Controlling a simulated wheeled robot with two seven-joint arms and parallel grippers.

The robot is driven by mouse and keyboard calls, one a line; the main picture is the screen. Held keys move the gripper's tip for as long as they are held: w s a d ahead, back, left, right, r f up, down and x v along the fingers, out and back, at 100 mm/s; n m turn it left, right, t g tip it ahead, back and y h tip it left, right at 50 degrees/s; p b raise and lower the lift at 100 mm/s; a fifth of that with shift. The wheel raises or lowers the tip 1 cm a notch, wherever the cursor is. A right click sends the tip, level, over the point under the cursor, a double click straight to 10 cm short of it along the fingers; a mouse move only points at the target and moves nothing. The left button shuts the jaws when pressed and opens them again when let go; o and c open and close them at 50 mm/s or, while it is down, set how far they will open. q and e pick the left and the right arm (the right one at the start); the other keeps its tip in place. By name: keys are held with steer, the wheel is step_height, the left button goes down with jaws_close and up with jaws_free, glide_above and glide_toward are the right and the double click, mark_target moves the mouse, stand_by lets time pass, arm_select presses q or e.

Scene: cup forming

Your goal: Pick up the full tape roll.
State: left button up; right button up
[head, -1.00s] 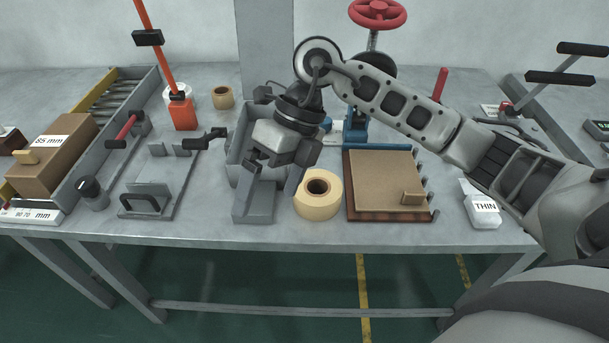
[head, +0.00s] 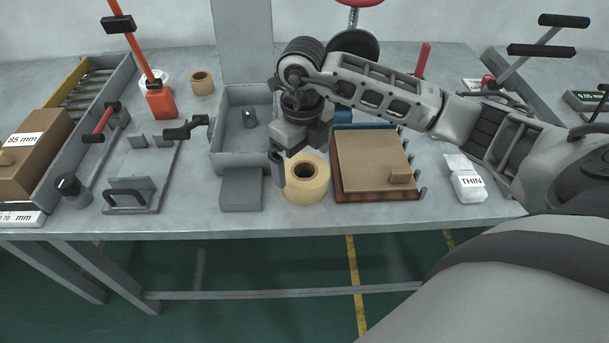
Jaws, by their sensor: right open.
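A large tan tape roll (head: 307,190) with a brown core lies flat near the front edge of the table, between the grey tray and the wooden board. It looks thick and full. My right gripper (head: 291,166) is open just above and behind it, pointing down. One finger shows at the roll's left side; the other finger is mostly hidden, and I cannot tell whether the fingers touch the roll. A smaller tan roll (head: 202,83) stands at the back left. My left gripper is not in view.
A grey tray (head: 230,163) with a low front block is just left of the roll. A brown board stack (head: 372,165) is close on its right. A white block marked THIN (head: 469,187) lies further right. Bare table lies in front.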

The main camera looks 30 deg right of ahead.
mark_target(304, 173)
step_height(304, 173, down, 5)
steer(key=shift+d+p, duration=0.15)
steer(key=shift+p, duration=0.2)
steer(key=c, duration=0.9)
steer(key=shift+r, duration=0.1)
